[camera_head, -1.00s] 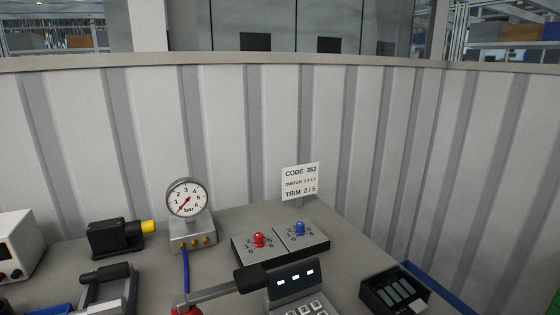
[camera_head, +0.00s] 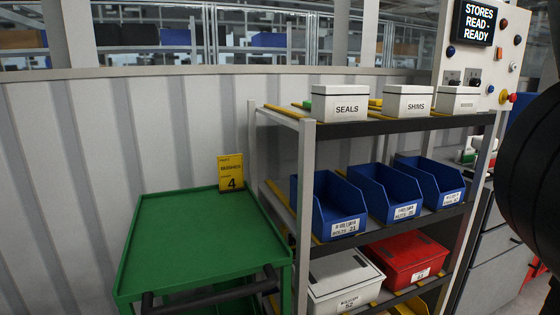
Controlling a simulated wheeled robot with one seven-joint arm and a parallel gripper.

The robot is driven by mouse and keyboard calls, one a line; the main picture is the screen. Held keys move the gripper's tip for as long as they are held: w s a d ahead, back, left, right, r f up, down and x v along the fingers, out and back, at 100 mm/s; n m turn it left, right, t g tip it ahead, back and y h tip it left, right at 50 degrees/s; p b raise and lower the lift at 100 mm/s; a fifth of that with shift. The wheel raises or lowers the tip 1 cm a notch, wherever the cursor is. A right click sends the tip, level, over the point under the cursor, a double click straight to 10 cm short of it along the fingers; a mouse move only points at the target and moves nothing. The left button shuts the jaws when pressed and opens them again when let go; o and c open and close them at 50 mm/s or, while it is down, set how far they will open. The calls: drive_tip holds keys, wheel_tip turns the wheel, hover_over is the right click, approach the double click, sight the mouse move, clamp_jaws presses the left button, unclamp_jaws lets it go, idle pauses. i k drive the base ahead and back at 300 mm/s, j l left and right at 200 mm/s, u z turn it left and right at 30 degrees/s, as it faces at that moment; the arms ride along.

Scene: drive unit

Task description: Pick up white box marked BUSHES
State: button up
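Three white lidded boxes stand on the top shelf of a rack. The left one is marked SEALS (camera_head: 340,104) and the middle one SHIMS (camera_head: 408,101). The label of the right white box (camera_head: 457,100) is too small to read. Another white box (camera_head: 343,277) stands on the lower shelf at the left; its label is blurred, with a number like 52. I cannot make out BUSHES on any box. My gripper is not in view.
The rack's top shelf (camera_head: 375,127) has yellow strips between boxes. Blue bins (camera_head: 337,207) fill the middle shelf; a red box (camera_head: 406,262) is below. A green trolley (camera_head: 190,235) with a yellow card (camera_head: 231,173) stands left, its top clear. A dark round shape covers the right edge.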

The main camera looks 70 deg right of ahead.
sight(453, 100)
drive_tip(key=z, duration=1.25)
drive_tip(key=k+l+z, duration=0.15)
drive_tip(key=l, duration=0.15)
drive_tip(key=k+l+z, duration=0.15)
drive_tip(key=l, duration=0.15)
drive_tip(key=l+z, duration=0.2)
drive_tip(key=k+l, duration=0.05)
drive_tip(key=l, duration=0.05)
